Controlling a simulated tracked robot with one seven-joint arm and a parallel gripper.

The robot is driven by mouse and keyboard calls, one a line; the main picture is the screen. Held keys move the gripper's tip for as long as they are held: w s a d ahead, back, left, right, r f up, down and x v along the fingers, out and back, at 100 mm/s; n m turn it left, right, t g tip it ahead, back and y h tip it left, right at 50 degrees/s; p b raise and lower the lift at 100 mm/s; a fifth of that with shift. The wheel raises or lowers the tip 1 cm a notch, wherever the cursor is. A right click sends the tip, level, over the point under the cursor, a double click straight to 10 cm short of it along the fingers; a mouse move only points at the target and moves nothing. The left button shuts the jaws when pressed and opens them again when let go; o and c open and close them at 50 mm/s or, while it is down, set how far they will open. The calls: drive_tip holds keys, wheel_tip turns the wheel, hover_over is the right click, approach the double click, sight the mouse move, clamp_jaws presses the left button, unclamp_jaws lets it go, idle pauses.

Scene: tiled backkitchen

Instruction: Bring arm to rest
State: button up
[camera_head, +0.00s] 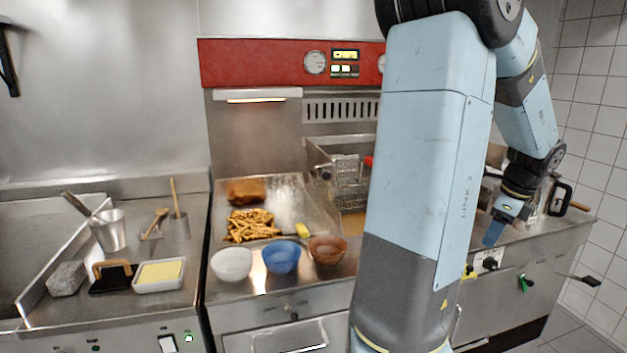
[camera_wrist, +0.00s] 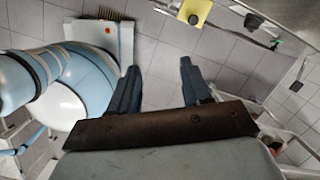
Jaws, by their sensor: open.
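My arm, in light blue and grey, stands upright across the right of the head view and bends down at the far right. My gripper (camera_head: 495,232) hangs low there, in front of the steel counter's right part, with its blue fingers pointing down. In the wrist view my gripper (camera_wrist: 158,88) shows two dark blue fingers spread apart with nothing between them. Below the fingers lies the grey tiled floor (camera_wrist: 163,62). Part of my own body shows at the left of the wrist view.
The steel counter holds a white bowl (camera_head: 231,264), a blue bowl (camera_head: 281,257), a brown bowl (camera_head: 327,249), fries (camera_head: 250,225) and a butter tray (camera_head: 160,274). A fryer basket (camera_head: 346,172) stands behind. A pot with a black handle (camera_head: 560,197) is near my gripper. Tiled wall closes the right.

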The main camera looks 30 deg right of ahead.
drive_tip(key=w+a+r+n+t, duration=0.1)
drive_tip(key=w+a+r+n, duration=0.2)
drive_tip(key=w+a+n, duration=0.65)
drive_tip(key=w+a+r+n, duration=0.4)
drive_tip(key=w+a+n, duration=0.15)
drive_tip(key=a, duration=0.65)
drive_tip(key=s+a+r+n+t, duration=0.1)
drive_tip(key=s+a+n, duration=0.1)
drive_tip(key=a+n, duration=0.7)
drive_tip(key=s+a+r+n+t, duration=0.1)
drive_tip(key=s+a+r+n, duration=0.1)
drive_tip(key=a+n, duration=0.6)
drive_tip(key=s+a, duration=0.1)
drive_tip(key=a, duration=0.6)
drive_tip(key=shift+s+a+r+n, duration=0.25)
drive_tip(key=shift+n, duration=0.15)
drive_tip(key=shift+c, duration=0.5)
